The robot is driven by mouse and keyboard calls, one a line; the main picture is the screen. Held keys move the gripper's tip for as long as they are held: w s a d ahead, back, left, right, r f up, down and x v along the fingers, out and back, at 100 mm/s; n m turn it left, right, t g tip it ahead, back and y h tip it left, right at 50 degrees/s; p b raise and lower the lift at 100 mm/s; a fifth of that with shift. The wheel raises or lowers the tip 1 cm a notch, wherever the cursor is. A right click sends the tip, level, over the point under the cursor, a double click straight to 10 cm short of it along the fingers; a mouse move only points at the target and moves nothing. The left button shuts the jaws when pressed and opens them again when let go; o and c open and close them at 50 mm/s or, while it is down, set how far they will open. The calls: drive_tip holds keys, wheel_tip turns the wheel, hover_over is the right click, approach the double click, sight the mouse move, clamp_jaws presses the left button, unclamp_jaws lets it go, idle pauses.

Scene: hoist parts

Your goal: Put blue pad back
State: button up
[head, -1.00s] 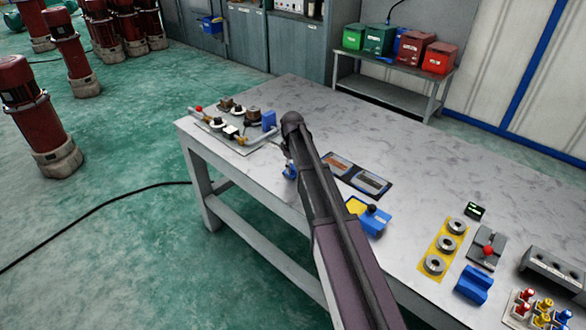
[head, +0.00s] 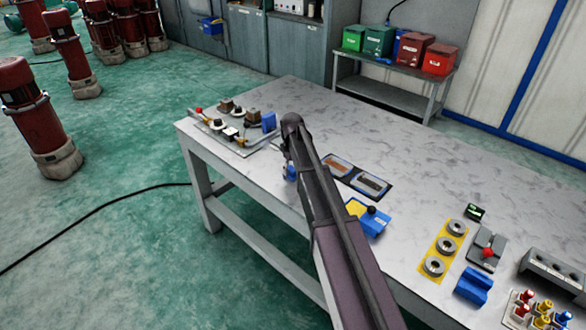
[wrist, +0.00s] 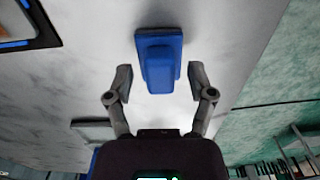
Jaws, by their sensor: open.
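The blue pad (wrist: 159,60) is a blue block with a wider base, on the pale table top in the wrist view. My gripper (wrist: 160,82) is open, with one finger on each side of the pad's near part and a gap on both sides. In the head view, a small blue part, which looks like the pad (head: 291,171), shows just under my arm's end near the table's front edge. My arm hides most of the gripper there.
A fixture plate with knobs and a blue block (head: 269,121) stands at the table's left end. Dark trays (head: 369,184), a blue holder with a black knob (head: 374,223) and grey rings on a yellow plate (head: 446,248) lie to the right. The back of the table is clear.

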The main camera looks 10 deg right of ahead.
sight(292, 168)
wheel_tip(292, 168, up, 12)
drive_tip(key=p, duration=1.1)
drive_tip(key=shift+p, duration=0.3)
drive_tip(key=shift+s+f, duration=0.1)
drive_tip(key=shift+s, duration=0.05)
drive_tip(key=s+m, duration=0.7)
drive_tip(key=s, duration=2.2)
drive_tip(key=shift+d, duration=0.2)
